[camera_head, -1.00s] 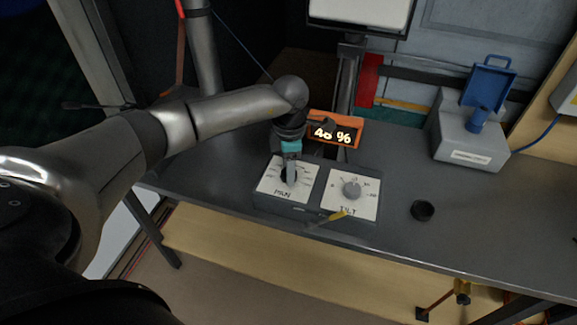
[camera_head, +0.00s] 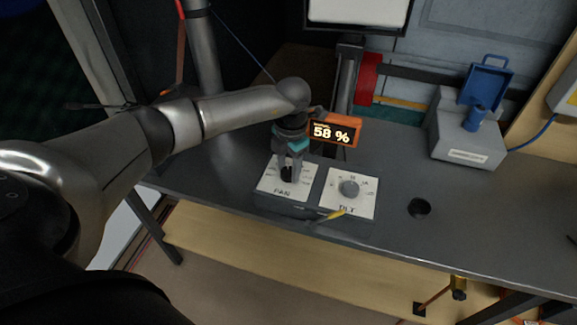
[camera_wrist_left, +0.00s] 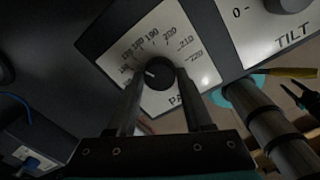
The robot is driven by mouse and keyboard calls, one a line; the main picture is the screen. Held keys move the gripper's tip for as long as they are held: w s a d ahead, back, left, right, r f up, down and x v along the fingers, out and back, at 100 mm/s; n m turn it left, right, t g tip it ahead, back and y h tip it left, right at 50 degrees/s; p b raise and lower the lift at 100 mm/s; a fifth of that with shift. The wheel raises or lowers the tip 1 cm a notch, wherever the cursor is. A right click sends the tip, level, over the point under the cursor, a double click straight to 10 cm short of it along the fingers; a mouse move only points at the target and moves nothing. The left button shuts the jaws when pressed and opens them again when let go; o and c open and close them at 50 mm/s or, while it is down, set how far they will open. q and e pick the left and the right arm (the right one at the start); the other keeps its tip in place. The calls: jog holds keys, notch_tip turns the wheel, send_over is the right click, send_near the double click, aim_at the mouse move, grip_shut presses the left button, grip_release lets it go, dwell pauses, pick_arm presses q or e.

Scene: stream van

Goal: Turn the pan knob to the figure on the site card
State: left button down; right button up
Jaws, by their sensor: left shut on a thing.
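The pan knob (camera_wrist_left: 160,73) is a round black knob on a white dial plate (camera_head: 268,184) marked PAN. In the left wrist view its white mark points to the left end of the printed scale; the exact figure there is hard to read. My left gripper (camera_head: 289,170) reaches down from above, with one finger on each side of the knob, shut on it. An orange display (camera_head: 335,132) behind the dials reads 58 %. I cannot make out a site card.
The tilt knob (camera_head: 349,189) sits on its own plate just right of the pan dial. A yellow-tipped thing (camera_head: 335,215) lies at the box's front edge.

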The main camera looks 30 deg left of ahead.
pick_arm(q)
jog(key=shift+w, duration=0.1)
jog(key=shift+c, duration=1.5)
grip_release()
jog(key=shift+r, duration=0.15)
notch_tip(320, 180, up, 15)
jog(key=p, duration=0.1)
jog(key=shift+s+d, duration=0.2)
jog(key=shift+d, duration=0.2)
